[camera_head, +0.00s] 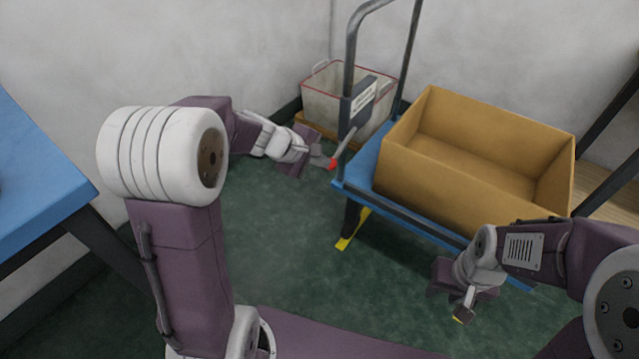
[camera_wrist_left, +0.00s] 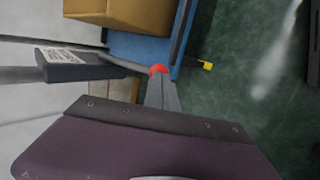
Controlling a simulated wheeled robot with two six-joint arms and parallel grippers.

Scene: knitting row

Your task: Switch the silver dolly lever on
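The silver lever (camera_head: 345,146) juts out from a dark labelled box (camera_head: 361,104) on the dolly's handle post. It slants down to the left in the head view and ends in a red tip (camera_head: 332,164). In the left wrist view, the lever (camera_wrist_left: 126,63) runs from the box (camera_wrist_left: 75,65) to the red tip (camera_wrist_left: 158,69). My left gripper (camera_head: 325,163) is at the red tip. Its fingers (camera_wrist_left: 160,90) look closed together, with the tip just at their ends; I cannot tell whether they touch it. My right gripper (camera_head: 464,308) hangs low in front of the dolly, its finger gap unclear.
The blue dolly (camera_head: 357,170) carries a large open cardboard box (camera_head: 430,180). A white basket with a red rim (camera_head: 322,98) stands behind the handle. A yellow piece (camera_head: 352,230) sits under the dolly. A blue table (camera_head: 40,190) is at left. Green floor between is clear.

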